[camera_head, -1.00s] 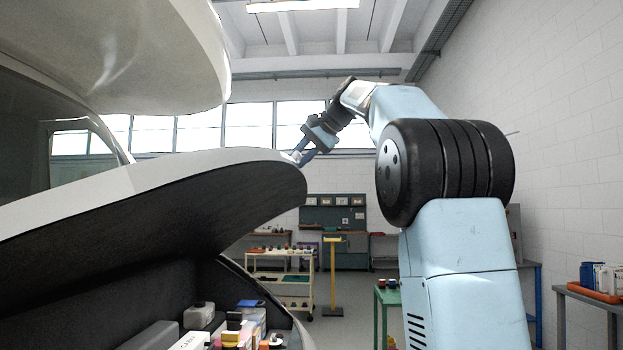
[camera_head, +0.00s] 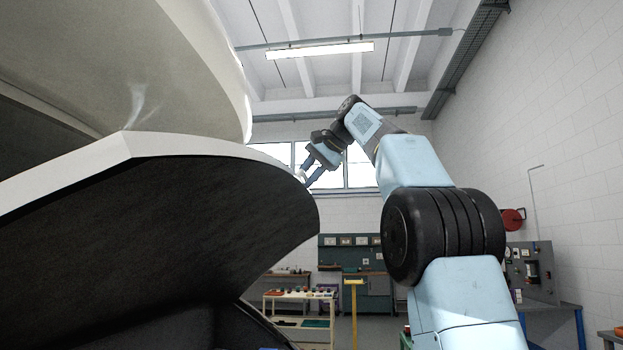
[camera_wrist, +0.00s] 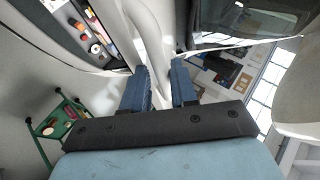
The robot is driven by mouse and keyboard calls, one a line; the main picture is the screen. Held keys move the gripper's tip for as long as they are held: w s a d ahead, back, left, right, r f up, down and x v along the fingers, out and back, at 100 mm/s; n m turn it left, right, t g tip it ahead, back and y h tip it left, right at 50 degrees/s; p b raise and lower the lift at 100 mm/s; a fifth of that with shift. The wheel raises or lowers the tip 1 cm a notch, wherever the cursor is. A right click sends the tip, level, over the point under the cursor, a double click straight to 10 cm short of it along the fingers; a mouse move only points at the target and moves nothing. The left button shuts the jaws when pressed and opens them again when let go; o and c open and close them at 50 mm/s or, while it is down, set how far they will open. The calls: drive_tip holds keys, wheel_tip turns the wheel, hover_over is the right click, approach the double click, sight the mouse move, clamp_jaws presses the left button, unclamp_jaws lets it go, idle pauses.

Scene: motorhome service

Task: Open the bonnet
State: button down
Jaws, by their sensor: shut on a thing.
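The bonnet (camera_head: 180,215) stands raised at the left of the head view, its dark underside facing me and its pale rim running along the top. My gripper (camera_head: 303,180) is at the rim's right end, its fingers shut on the bonnet's edge. In the wrist view my gripper (camera_wrist: 160,86) has its two blue fingers on either side of a pale strip, which seems to be the bonnet's edge. The fingertips' exact contact is hard to make out. The engine bay below is mostly hidden in the head view.
The motorhome's pale overhanging body (camera_head: 150,60) is close above the bonnet's rim. A white shelf trolley (camera_head: 300,318), a yellow stand (camera_head: 354,300) and a green workbench (camera_head: 350,255) stand behind. A control panel (camera_head: 530,270) is at the right wall.

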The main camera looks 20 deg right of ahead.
drive_tip(key=shift+w+a+f, duration=0.1)
drive_tip(key=shift+a+f, duration=0.2)
drive_tip(key=shift+a, duration=0.15)
drive_tip(key=c, duration=1.1)
unclamp_jaws()
drive_tip(key=shift+v, duration=4.15)
drive_tip(key=shift+w+d, duration=0.15)
drive_tip(key=s+f+n+g+h, duration=0.1)
drive_tip(key=s+f+n+h, duration=0.1)
drive_tip(key=s+f, duration=0.8)
drive_tip(key=s+f+n+h, duration=0.2)
drive_tip(key=s+f, duration=0.8)
drive_tip(key=f, duration=1.5)
drive_tip(key=s+f+n+g+h, duration=0.1)
drive_tip(key=s+f+n+h, duration=0.1)
drive_tip(key=s+f, duration=0.9)
drive_tip(key=shift+s+a+f+n+g, duration=0.1)
drive_tip(key=shift+a+f+n+g, duration=0.1)
drive_tip(key=shift+f, duration=1.4)
drive_tip(key=shift+a+f+n+g, duration=0.1)
drive_tip(key=shift+a+f, duration=0.05)
drive_tip(key=shift+f, duration=1.5)
